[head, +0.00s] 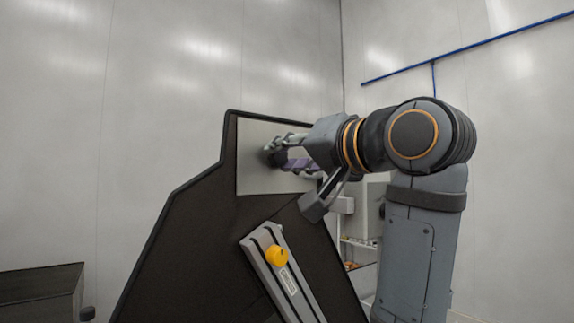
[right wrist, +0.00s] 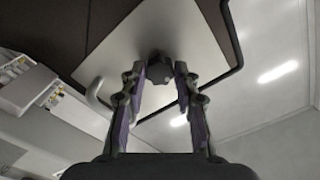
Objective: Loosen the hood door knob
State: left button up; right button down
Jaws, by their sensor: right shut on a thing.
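The hood door knob (right wrist: 160,66) is a small dark lobed knob on a pale metal plate (head: 256,181), which is set in a black sloping hood panel (head: 200,225). My right gripper (head: 280,151) reaches in from the right and is shut on the knob. In the right wrist view, its two fingertips lie on either side of the knob. In the head view, the knob (head: 271,156) is small and partly hidden by the fingers. My left gripper is not in view.
A grey slotted bracket (head: 294,292) with a yellow knob (head: 276,256) is on the panel below the plate. A curved handle (right wrist: 97,92) shows near the plate's edge in the right wrist view. A dark box (head: 40,290) stands at the lower left.

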jog(key=n+b, duration=0.1)
jog(key=n, duration=0.1)
jog(key=n+b, duration=0.1)
jog(key=n, duration=0.1)
jog(key=n+b, duration=0.1)
jog(key=n, duration=0.1)
jog(key=shift+f+b, duration=0.25)
jog(key=shift+b, duration=0.1)
jog(key=n+b, duration=0.1)
jog(key=n, duration=0.3)
jog(key=shift+b, duration=0.35)
jog(key=n+b, duration=0.1)
jog(key=n, duration=0.2)
jog(key=shift+n, duration=0.3)
jog(key=n+b, duration=0.1)
jog(key=n, duration=0.2)
jog(key=shift+n+b, duration=0.3)
jog(key=n, duration=0.3)
jog(key=shift+n+b, duration=0.3)
jog(key=shift+b, duration=0.1)
jog(key=n, duration=0.3)
jog(key=shift+n+b, duration=0.3)
jog(key=shift+n, duration=1.5)
jog(key=shift+r, duration=0.1)
